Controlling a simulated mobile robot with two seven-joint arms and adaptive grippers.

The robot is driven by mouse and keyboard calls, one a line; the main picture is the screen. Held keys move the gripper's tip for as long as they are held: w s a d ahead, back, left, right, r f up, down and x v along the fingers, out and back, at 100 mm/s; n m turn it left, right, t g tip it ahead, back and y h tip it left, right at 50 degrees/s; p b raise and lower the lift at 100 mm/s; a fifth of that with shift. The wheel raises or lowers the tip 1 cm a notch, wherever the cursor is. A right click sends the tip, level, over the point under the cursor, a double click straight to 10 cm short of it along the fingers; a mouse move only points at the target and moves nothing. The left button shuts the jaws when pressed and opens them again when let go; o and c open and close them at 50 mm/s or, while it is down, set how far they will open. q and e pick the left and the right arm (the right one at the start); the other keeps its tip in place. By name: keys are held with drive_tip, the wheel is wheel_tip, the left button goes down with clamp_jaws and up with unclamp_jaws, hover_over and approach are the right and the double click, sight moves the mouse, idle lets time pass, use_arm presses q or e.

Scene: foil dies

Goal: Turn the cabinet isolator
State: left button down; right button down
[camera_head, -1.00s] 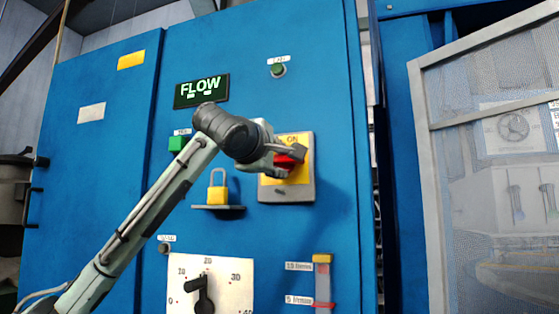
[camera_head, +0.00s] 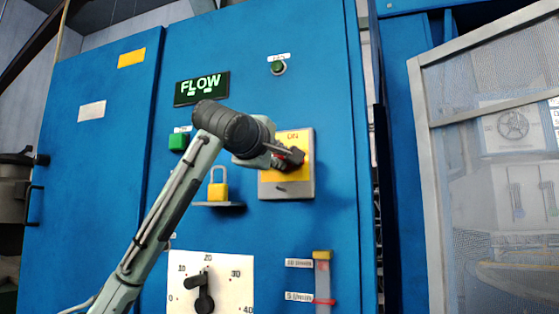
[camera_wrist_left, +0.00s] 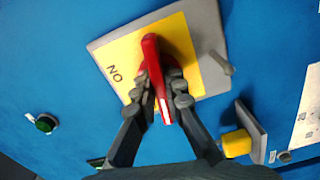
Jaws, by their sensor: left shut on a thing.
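The cabinet isolator is a red handle (camera_wrist_left: 153,65) on a yellow plate (camera_head: 269,176) with a grey surround, marked ON at the top. It sits on the front of the blue cabinet. My left gripper (camera_head: 290,158) is at the plate and shut on the red handle, with one finger on each side of it in the left wrist view (camera_wrist_left: 160,92). In the head view my fingers hide nearly all of the handle. In the wrist view the handle stands nearly upright in the picture, with ON to its left. My right gripper is not in view.
A yellow padlock (camera_head: 218,190) on a small shelf and a green button (camera_head: 179,142) are left of the isolator. A lit FLOW sign (camera_head: 202,88) is above. A dial (camera_head: 204,283) and a gauge (camera_head: 322,280) are below. A mesh panel (camera_head: 470,90) stands at right.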

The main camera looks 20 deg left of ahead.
use_arm(q)
drive_tip(key=shift+d+f+m, duration=0.1)
drive_tip(key=shift+m, duration=0.8)
drive_tip(key=m, duration=0.3)
drive_tip(key=shift+m+p, duration=0.3)
drive_tip(key=shift+p, duration=0.05)
drive_tip(key=shift+m, duration=0.9)
drive_tip(key=m, duration=0.4)
drive_tip(key=shift+m, duration=2.3)
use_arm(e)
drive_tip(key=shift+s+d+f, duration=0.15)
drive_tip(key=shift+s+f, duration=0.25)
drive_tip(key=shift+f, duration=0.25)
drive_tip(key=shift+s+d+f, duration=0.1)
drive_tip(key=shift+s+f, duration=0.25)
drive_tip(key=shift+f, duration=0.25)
use_arm(q)
drive_tip(key=c, duration=1.6)
unclamp_jaws()
